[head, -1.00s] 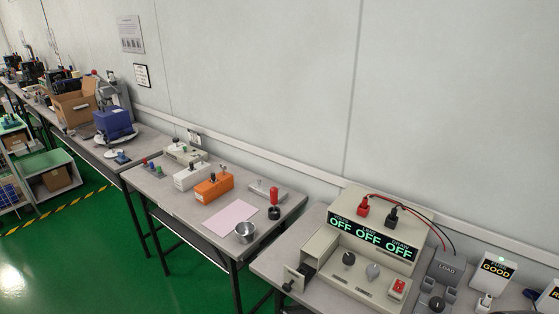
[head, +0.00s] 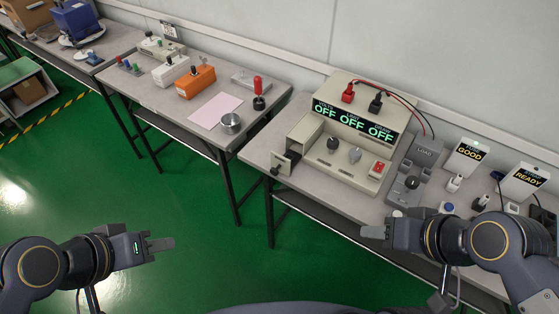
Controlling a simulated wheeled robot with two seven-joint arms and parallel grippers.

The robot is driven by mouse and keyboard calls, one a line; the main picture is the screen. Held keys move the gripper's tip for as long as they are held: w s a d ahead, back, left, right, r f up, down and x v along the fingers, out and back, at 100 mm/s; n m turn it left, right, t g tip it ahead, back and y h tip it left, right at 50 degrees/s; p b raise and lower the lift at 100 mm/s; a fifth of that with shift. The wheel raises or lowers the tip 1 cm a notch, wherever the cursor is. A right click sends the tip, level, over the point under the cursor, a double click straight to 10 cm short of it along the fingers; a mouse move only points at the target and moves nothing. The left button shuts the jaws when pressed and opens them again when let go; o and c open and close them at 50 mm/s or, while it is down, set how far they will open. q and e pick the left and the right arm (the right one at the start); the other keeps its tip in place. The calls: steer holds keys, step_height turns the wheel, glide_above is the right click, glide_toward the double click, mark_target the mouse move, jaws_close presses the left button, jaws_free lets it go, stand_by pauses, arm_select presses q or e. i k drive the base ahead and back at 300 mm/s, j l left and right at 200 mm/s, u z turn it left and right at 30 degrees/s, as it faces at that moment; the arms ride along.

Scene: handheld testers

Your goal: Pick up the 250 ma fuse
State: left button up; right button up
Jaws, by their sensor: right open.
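I cannot make out the 250 mA fuse in the head view; it may be too small or hidden. The beige tester (head: 330,163) stands on the right table with its three displays reading OFF. A compartment with a pulled-out front (head: 285,163) is at its left end. My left gripper (head: 172,243) is over the green floor, in front of the tables and away from any object; its jaw gap is not clear. My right gripper (head: 364,232) is open and empty near the front edge of the right table.
A grey LOAD box (head: 424,152), a GOOD sign (head: 467,155) and a READY sign (head: 524,180) stand right of the tester. The left table holds a pink sheet (head: 215,110), metal cup (head: 230,123), orange box (head: 196,83) and red-handled tool (head: 258,90).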

mark_target(459, 177)
steer(key=i+l+z, duration=0.1)
steer(key=l+z, duration=0.3)
steer(key=i+l+z, duration=0.15)
steer(key=l+z, duration=0.3)
steer(key=i+l+z, duration=0.25)
steer(key=z, duration=0.15)
steer(key=j+u, duration=0.15)
steer(key=u, duration=0.3)
steer(key=j+u, duration=0.2)
steer(key=u, duration=0.3)
steer(key=i+j, duration=0.05)
steer(key=i, duration=0.05)
